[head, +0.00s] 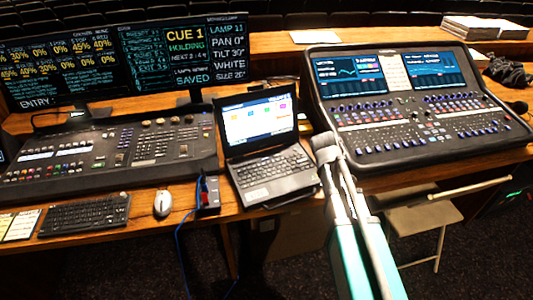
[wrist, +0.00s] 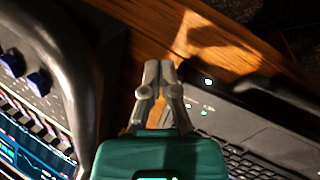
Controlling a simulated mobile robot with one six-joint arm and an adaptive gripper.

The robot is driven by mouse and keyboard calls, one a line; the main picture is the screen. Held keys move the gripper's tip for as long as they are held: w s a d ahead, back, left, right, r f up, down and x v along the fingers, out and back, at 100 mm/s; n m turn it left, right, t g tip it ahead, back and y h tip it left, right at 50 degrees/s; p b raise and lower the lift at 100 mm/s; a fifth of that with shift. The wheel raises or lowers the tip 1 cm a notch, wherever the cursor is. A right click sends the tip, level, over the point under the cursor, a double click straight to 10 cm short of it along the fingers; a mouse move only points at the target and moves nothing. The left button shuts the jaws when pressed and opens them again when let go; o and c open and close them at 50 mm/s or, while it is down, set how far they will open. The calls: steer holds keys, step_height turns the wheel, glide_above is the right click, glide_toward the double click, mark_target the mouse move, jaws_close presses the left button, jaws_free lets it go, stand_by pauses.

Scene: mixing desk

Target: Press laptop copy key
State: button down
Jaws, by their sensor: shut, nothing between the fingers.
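The black laptop (head: 272,172) stands open on the wooden desk with a lit screen (head: 258,117) showing coloured icons. Its keys are too small to read, so I cannot tell which is the copy key. My gripper (head: 325,146) is shut and empty, just right of the laptop in the head view. In the wrist view my gripper (wrist: 158,66) has its fingertips together over bare wood, beside the laptop (wrist: 262,128). The fingertips look apart from the keyboard (wrist: 245,162), which is partly cut off at the lower right.
A large mixing console (head: 425,125) stands close on the right; its edge (wrist: 75,80) shows at left in the wrist view. A lighting console (head: 110,158), keyboard (head: 85,215), mouse (head: 163,203) and small box (head: 208,192) lie left. A chair (head: 425,217) stands at lower right.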

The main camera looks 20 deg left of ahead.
steer(key=w+a+r+n+p, duration=0.1)
steer(key=a+n, duration=0.1)
steer(key=a, duration=0.2)
steer(key=w+a+r+n+t, duration=0.1)
steer(key=a+r, duration=0.1)
steer(key=a, duration=0.2)
steer(key=w+a+r+n+t+p, duration=0.1)
steer(key=a+r+n, duration=0.1)
steer(key=a, duration=0.2)
steer(key=shift+w+a+n+h+p, duration=0.1)
steer(key=shift+a+n+h+p, duration=0.2)
steer(key=shift+a+p, duration=0.1)
steer(key=a+r+n+t+p, duration=0.1)
steer(key=a+r+n, duration=0.1)
steer(key=a, duration=0.5)
steer(key=a+r+n+t+p, duration=0.1)
steer(key=a+r+n, duration=0.1)
steer(key=a, duration=0.4)
steer(key=shift+a+r+n+t, duration=0.3)
steer(key=shift+a+n+t, duration=0.1)
steer(key=shift+n, duration=0.5)
steer(key=shift+d+f, duration=0.1)
steer(key=shift+f, duration=0.05)
steer(key=b, duration=0.9)
glide_toward(269, 156)
steer(key=x, duration=0.5)
steer(key=shift+w+d+r, duration=0.2)
steer(key=shift+w, duration=0.35)
